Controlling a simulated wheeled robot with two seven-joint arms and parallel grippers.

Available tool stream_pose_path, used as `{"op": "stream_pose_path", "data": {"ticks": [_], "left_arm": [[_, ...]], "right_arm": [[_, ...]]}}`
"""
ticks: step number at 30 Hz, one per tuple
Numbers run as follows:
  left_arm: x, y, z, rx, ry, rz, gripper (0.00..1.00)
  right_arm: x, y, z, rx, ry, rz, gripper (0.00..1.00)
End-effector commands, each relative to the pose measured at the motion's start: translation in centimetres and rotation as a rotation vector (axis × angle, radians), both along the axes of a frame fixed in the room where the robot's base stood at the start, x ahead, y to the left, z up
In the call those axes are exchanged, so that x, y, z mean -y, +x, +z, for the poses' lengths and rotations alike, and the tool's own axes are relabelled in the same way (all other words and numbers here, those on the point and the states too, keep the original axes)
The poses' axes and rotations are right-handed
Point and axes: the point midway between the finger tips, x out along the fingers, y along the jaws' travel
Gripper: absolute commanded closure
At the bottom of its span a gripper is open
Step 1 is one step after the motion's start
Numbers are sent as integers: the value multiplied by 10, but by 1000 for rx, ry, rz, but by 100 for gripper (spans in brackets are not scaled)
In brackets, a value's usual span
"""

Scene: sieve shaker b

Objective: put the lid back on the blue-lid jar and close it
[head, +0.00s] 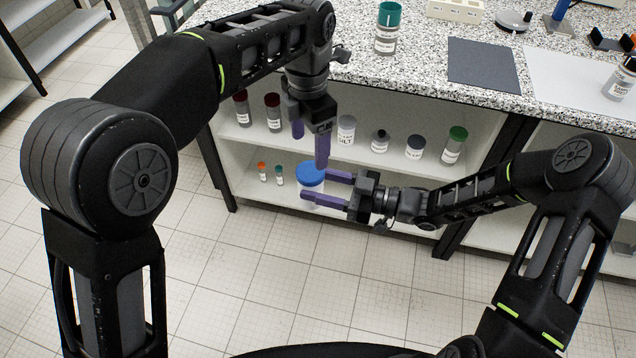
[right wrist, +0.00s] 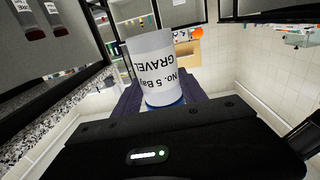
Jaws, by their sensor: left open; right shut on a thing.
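The blue lid (head: 311,174) sits on top of the jar. I cannot tell whether it is screwed tight. My right gripper (head: 316,186) is shut around the jar body, with one finger on each side, just below the lid. My left gripper (head: 310,148) is open and empty, pointing down just above the lid. One of its fingertips is close to the lid; contact is unclear.
Behind the grippers, a shelf (head: 262,158) under the speckled counter (head: 400,72) holds several jars, including a green-lid one (head: 454,146). Two small vials (head: 270,173) stand on the lower shelf. A teal-lid jar (head: 387,30) stands on the counter. The floor in front is clear.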

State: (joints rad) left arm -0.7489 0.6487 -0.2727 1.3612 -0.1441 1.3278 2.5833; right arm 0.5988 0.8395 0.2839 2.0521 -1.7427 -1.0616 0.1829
Motion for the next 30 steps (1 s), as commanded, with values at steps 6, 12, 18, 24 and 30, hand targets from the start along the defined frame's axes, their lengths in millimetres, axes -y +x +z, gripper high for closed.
{"op": "stream_pose_path", "data": {"ticks": [6, 12, 18, 24, 30], "left_arm": [[0, 0, 0, 0, 1, 2, 27], [0, 0, -4, -1, 0, 1, 27], [0, -1, -23, -4, 3, 0, 27], [0, -1, -53, -3, 2, -1, 27], [0, 0, -75, -3, 1, -1, 27]], "right_arm": [[0, 0, 0, 0, 1, 0, 100], [0, 0, 0, 0, 1, 0, 100], [0, 0, 0, 0, 1, 0, 100], [0, 0, 0, 0, 1, 0, 100], [0, 0, 0, 0, 1, 0, 100]]}}
